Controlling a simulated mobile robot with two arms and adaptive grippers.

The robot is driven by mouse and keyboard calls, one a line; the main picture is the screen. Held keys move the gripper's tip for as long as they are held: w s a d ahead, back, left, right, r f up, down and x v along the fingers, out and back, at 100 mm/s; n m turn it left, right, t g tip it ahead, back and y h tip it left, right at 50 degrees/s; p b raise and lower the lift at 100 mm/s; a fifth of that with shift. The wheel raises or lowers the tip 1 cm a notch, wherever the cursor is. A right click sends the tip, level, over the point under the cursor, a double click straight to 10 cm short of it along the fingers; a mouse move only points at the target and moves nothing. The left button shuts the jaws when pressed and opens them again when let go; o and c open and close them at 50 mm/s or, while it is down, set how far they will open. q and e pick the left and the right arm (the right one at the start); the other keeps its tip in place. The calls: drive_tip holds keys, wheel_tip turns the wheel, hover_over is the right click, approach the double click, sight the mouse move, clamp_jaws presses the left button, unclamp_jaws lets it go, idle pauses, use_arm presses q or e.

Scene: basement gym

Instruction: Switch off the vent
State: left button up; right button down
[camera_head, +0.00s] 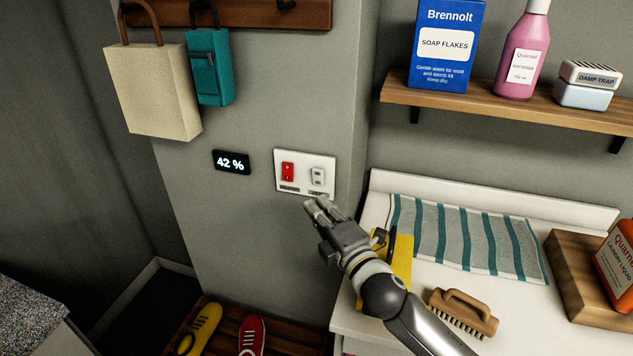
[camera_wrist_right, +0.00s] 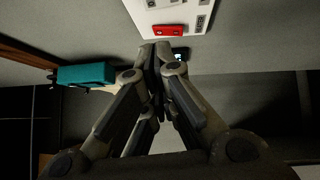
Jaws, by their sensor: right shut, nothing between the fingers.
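A white switch plate (camera_head: 305,188) is on the grey wall, with a red rocker switch (camera_head: 287,172) on its left and a white rocker switch (camera_head: 318,177) on its right. The small labels under them are too small to read, so I cannot tell which is the vent's. My right gripper (camera_head: 316,204) is shut and empty, its fingertips just below the plate near the white switch. In the right wrist view the closed fingers (camera_wrist_right: 158,50) point toward the plate (camera_wrist_right: 190,10), close to the red switch (camera_wrist_right: 170,30); contact is not evident. My left gripper is out of view.
A display reading 42 % (camera_head: 231,162) is left of the plate. A beige bag (camera_head: 152,90) and teal pouch (camera_head: 208,68) hang above. Right stand a counter with a striped towel (camera_head: 465,237), a brush (camera_head: 462,313), and a shelf (camera_head: 500,108). Shoes lie below.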

sight(317, 183)
drive_tip(key=shift+w+a+r+p, duration=0.15)
drive_tip(key=shift+w+p, duration=0.15)
drive_tip(key=shift+w, duration=0.9)
drive_tip(key=shift+w+d+r+p, duration=0.1)
drive_tip(key=shift+w+p, duration=0.25)
drive_tip(key=shift+w, duration=0.8)
drive_tip(key=shift+w+a+r+p, duration=0.15)
drive_tip(key=shift+w+p, duration=0.15)
drive_tip(key=shift+w, duration=0.9)
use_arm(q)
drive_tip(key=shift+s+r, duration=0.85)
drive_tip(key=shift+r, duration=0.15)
use_arm(e)
drive_tip(key=shift+w+d+r, duration=0.15)
drive_tip(key=shift+w+r, duration=0.05)
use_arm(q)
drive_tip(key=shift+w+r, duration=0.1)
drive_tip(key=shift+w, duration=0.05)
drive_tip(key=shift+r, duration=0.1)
